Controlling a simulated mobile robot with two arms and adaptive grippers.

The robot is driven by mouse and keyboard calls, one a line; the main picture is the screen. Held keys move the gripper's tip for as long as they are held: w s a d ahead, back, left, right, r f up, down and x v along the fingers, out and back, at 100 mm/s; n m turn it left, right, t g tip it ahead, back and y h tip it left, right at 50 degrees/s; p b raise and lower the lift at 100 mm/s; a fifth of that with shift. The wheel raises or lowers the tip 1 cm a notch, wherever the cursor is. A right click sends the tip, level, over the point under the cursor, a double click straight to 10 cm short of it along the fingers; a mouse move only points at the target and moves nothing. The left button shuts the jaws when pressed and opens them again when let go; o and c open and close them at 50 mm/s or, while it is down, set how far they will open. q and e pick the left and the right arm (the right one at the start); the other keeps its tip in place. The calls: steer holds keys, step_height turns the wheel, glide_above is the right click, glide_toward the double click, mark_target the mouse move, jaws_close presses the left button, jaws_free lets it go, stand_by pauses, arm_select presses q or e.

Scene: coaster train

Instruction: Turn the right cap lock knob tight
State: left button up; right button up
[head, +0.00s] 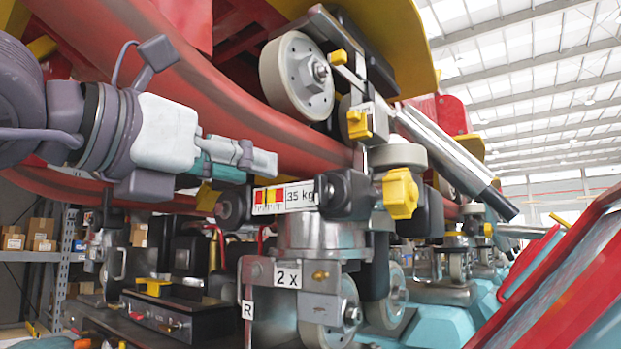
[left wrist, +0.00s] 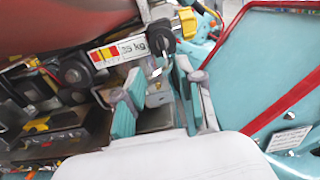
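A yellow lobed knob (head: 400,193) sits on a black block to the right of the "35 kg" scale label in the head view. A yellow knob also shows at the top of the left wrist view (left wrist: 187,22). I cannot tell for certain which knob is the right cap lock. My left gripper (head: 262,163) points right, left of the wheel assembly and above the scale label in the picture. In the left wrist view its teal-padded fingers (left wrist: 162,95) stand apart with nothing held between them. It is apart from the yellow knob. My right gripper is not in view.
The "35 kg" scale label (head: 285,197) and black round knob (head: 233,206) lie below the red track tube (head: 215,95). A "2 X" plate (head: 287,274) and an "R" tag (head: 247,309) are lower. A wheel (head: 297,76) is above. Red-edged teal panels (head: 560,290) stand right.

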mark_target(317, 187)
arm_select(q)
steer(key=p+x, duration=0.5)
steer(key=x, duration=0.6)
steer(key=shift+s+d+r, duration=0.1)
steer(key=shift+w+d, duration=0.15)
steer(key=shift+w, duration=0.1)
steer(key=shift+w+d, duration=0.15)
steer(key=shift+w, duration=0.1)
steer(key=shift+d+f, duration=0.1)
steer(key=shift+f, duration=0.1)
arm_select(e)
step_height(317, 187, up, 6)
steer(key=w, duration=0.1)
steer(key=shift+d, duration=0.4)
arm_select(q)
jaws_close()
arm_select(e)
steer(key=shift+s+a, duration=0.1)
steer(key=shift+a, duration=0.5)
